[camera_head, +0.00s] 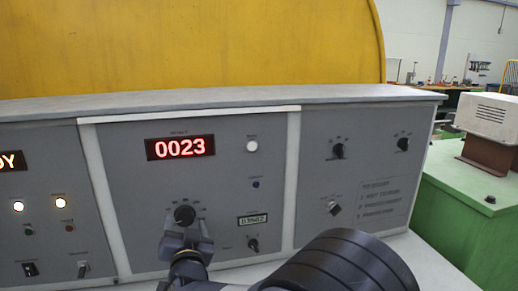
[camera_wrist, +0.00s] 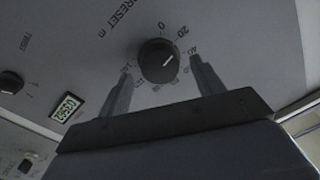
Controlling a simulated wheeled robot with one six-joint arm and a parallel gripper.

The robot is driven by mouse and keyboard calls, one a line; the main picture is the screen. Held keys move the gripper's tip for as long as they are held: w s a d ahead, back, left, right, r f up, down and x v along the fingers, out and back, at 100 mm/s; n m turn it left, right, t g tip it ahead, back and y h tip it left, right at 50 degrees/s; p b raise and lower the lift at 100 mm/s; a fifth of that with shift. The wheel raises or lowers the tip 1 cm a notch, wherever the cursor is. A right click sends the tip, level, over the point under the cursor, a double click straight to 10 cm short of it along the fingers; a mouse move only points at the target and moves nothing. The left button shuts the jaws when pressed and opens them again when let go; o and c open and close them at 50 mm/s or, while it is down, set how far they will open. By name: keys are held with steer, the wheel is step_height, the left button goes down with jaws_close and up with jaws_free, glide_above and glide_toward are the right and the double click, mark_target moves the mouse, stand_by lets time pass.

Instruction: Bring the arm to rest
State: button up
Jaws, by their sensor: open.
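My gripper (camera_head: 186,238) is in front of the grey control panel (camera_head: 230,180), just below a black preset knob (camera_head: 184,215). In the wrist view its two fingers (camera_wrist: 161,68) stand apart, one on each side of the lower part of the same knob (camera_wrist: 158,60). The gripper is open and nothing shows held in it. I cannot tell whether the fingertips touch the knob or the panel. My dark arm reaches in from the lower right in the head view.
Above the knob a red display (camera_head: 180,147) reads 0023. A small counter (camera_head: 252,219) and a switch (camera_head: 253,245) sit to its right. A panel ledge (camera_head: 300,97) and a yellow cover (camera_head: 190,45) lie behind. A green machine base (camera_head: 470,215) stands at the right.

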steer(key=v, duration=0.9)
steer(key=x, duration=1)
steer(key=shift+r, duration=0.1)
steer(key=shift+w+r+p, duration=0.15)
steer(key=shift+w+p, duration=0.05)
steer(key=shift+p, duration=0.55)
steer(key=shift+s+r+n+p, duration=0.1)
steer(key=shift+s+n+p, duration=0.05)
steer(key=shift+n+p, duration=0.65)
steer(key=n+p, duration=0.5)
steer(key=p, duration=0.6)
steer(key=shift+a+n+p, duration=0.1)
steer(key=shift+n+p, duration=0.3)
